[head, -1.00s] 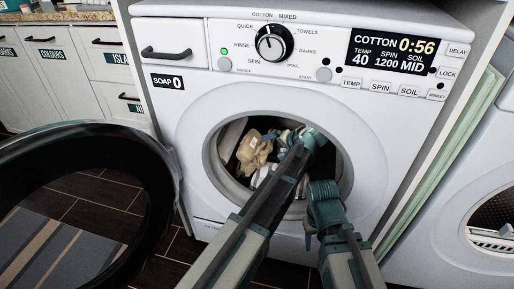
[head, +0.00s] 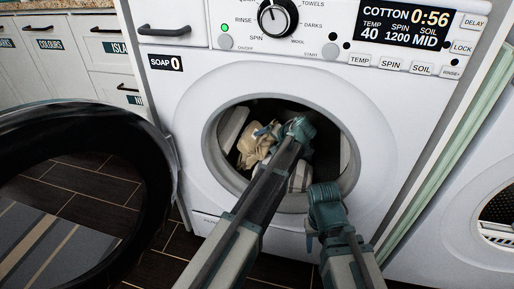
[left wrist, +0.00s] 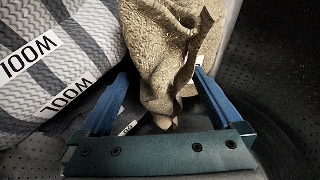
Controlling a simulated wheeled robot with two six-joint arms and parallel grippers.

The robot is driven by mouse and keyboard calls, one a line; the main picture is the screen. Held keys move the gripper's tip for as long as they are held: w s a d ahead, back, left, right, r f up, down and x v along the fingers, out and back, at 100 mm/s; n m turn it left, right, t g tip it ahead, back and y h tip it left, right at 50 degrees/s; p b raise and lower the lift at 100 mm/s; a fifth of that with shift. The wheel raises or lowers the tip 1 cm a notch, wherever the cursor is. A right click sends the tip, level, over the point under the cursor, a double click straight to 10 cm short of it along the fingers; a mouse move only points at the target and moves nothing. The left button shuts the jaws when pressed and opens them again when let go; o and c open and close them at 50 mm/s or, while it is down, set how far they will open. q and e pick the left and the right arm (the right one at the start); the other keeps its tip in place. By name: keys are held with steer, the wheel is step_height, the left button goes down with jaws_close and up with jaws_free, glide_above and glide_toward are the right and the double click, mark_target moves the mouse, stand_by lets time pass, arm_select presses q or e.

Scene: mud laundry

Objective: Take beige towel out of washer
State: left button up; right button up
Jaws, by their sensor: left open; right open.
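The beige towel (head: 254,152) lies crumpled inside the drum of the washer (head: 195,125), towards the left of its round opening. My left gripper (head: 280,131) reaches through the opening and is just right of the towel. In the left wrist view its two blue fingers are spread wide, with a hanging fold of the beige towel (left wrist: 165,60) between them; the jaws are not closed on it. My right gripper (head: 324,218) is open and empty, in front of the opening's lower right edge; its fingertips are mostly hidden.
A grey patterned cloth marked WOOL (left wrist: 50,65) lies left of the towel in the wrist view. The open black-rimmed washer door (head: 150,190) stands at the left. A second machine (head: 480,225) stands at the right. Dark perforated drum wall (left wrist: 275,75) surrounds the laundry.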

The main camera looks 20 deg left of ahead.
arm_select(q)
steer(key=shift+r, duration=0.1)
jaws_close()
stand_by(0.4)
steer(key=shift+r, duration=0.1)
